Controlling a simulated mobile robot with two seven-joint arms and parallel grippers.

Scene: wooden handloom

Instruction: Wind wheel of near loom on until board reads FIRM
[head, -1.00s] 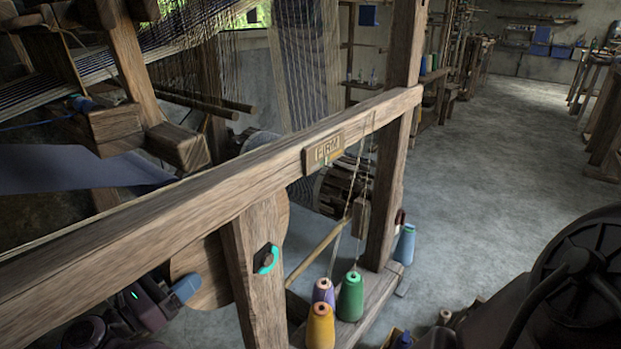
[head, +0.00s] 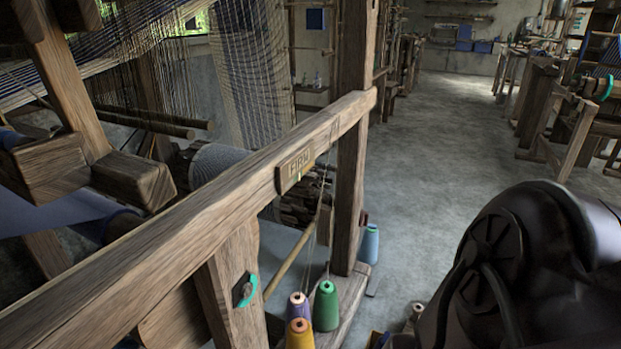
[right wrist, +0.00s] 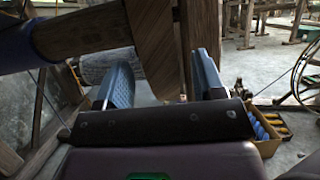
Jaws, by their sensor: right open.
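The board (head: 296,166) is a small wooden plate on the loom's long front beam. Its lettering is small and slanted, and seems to read FIRM. A round wooden wheel (head: 172,322) shows in part behind the front post, low in the head view; the post and beam hide the rest. My right gripper (right wrist: 163,85) is open, its two blue padded fingers wide apart. A wooden piece (right wrist: 152,45) with a curved lower edge shows beyond and between them; I cannot tell whether it is the wheel or touches them. My left gripper is not in view.
A teal curved piece (head: 247,290) sits on the front post (head: 233,275). Purple, yellow and green (head: 326,308) thread cones stand by the loom foot, a blue cone (head: 370,244) beyond.

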